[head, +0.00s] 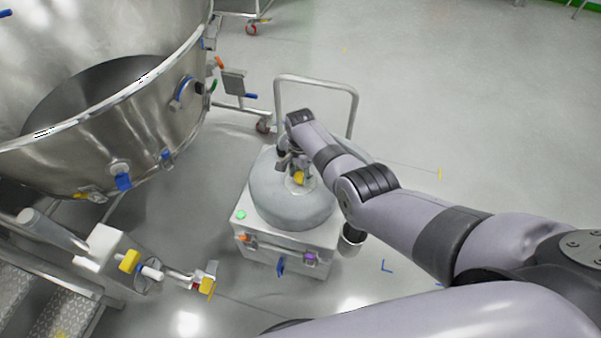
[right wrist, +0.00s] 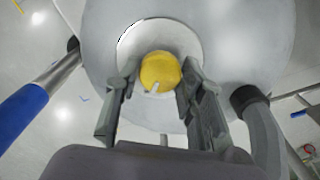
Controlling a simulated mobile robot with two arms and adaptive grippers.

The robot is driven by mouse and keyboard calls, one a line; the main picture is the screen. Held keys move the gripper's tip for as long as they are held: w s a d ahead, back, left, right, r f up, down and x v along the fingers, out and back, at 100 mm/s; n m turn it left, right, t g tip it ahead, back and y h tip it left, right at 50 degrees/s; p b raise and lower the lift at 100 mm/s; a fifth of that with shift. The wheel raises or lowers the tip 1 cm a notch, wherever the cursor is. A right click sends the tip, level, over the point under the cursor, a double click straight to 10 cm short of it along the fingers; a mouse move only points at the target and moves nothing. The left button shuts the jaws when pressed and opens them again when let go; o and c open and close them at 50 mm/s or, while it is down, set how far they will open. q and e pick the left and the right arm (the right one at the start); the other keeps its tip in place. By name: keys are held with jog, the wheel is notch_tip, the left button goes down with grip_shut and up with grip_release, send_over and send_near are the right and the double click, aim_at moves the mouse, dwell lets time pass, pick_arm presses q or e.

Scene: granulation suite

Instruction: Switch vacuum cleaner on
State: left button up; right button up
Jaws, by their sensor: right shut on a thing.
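The vacuum cleaner (head: 290,208) is a grey dome on a white box with a push handle, near the middle of the head view. A round yellow knob (head: 299,178) sits on top of the dome. In the right wrist view the yellow knob (right wrist: 160,70) has a small pale mark at its lower edge and sits in a white round recess. My right gripper (head: 291,167) is over the dome, with its fingers on either side of the knob, shut on it. Part of the dome top is hidden by my right arm. My left gripper is not in view.
A large steel vessel (head: 110,90) stands at the left. Metal equipment with yellow handles (head: 130,262) is at the lower left. The cleaner's box front carries green, orange, blue and purple parts (head: 311,258). The floor behind and to the right is mostly clear.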

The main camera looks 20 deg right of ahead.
aim_at(301, 176)
jog(key=o, duration=1.1)
jog(key=shift+o, duration=0.2)
jog(key=shift+r, duration=0.15)
notch_tip(301, 176, up, 12)
dwell(0.4)
